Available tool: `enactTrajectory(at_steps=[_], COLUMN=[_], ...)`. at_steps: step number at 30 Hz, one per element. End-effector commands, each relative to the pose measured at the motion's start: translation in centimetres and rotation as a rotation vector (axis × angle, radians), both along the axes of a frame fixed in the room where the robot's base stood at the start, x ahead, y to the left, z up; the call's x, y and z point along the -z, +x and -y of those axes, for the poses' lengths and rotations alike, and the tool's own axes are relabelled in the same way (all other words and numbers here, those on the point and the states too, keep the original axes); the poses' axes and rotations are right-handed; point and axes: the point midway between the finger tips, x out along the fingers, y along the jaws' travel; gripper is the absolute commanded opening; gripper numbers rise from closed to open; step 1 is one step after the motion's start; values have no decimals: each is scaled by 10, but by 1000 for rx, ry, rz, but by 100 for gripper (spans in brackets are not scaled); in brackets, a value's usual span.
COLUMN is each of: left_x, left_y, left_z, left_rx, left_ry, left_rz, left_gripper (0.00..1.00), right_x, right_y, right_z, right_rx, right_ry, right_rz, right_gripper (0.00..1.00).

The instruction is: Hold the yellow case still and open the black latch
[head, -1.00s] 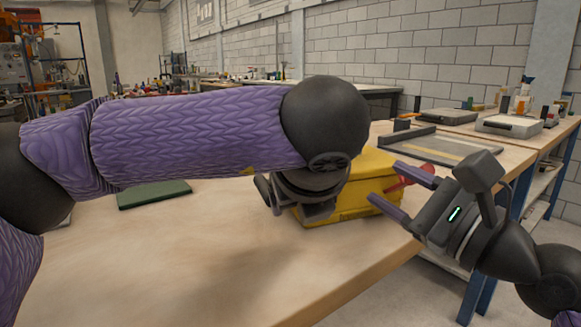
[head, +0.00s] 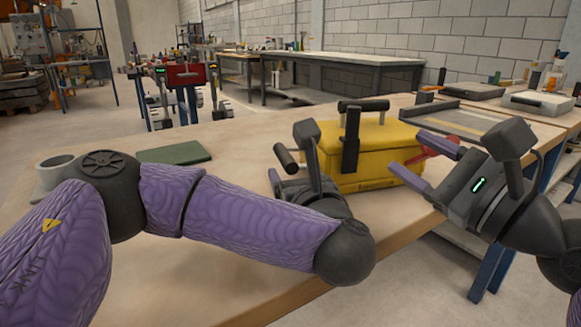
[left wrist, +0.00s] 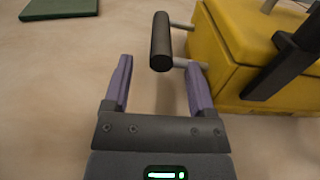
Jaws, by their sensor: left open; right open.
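The yellow case (head: 385,143) stands on the wooden table, its lid closed. The black latch (head: 351,142) is an upright bar at its front; it also shows in the left wrist view (left wrist: 285,65). A black side handle (head: 286,157) sticks out from the case's left side on grey posts. My left gripper (head: 298,186) is low by that side, its fingers mostly hidden in the head view. In the left wrist view it is open (left wrist: 157,75), with the side handle (left wrist: 160,42) ahead between its fingers, apart from them. My right gripper (head: 408,152) is open at the case's right front.
A red part (head: 438,146) shows at the case's right side, behind my right fingers. A black handle (head: 364,105) tops the case. A green flat book (head: 174,153) and a grey cup (head: 56,172) are at the left. The table between is clear.

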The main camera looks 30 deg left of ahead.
Motion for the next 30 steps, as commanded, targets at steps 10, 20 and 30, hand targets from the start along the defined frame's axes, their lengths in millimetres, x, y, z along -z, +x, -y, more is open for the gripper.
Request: enactTrajectory(at_steps=[10,20,30], left_x=[-1,-1,0], left_y=[21,20,20], left_z=[-17,-17,-17], left_rx=[3,3,3], left_ry=[0,0,-1], left_rz=[0,0,-1], left_gripper=[72,30,0], right_x=[0,0,0], right_y=[0,0,0], right_z=[0,0,0], right_rx=[0,0,0], right_ry=[0,0,0], right_rz=[0,0,0], right_gripper=[59,59,59])
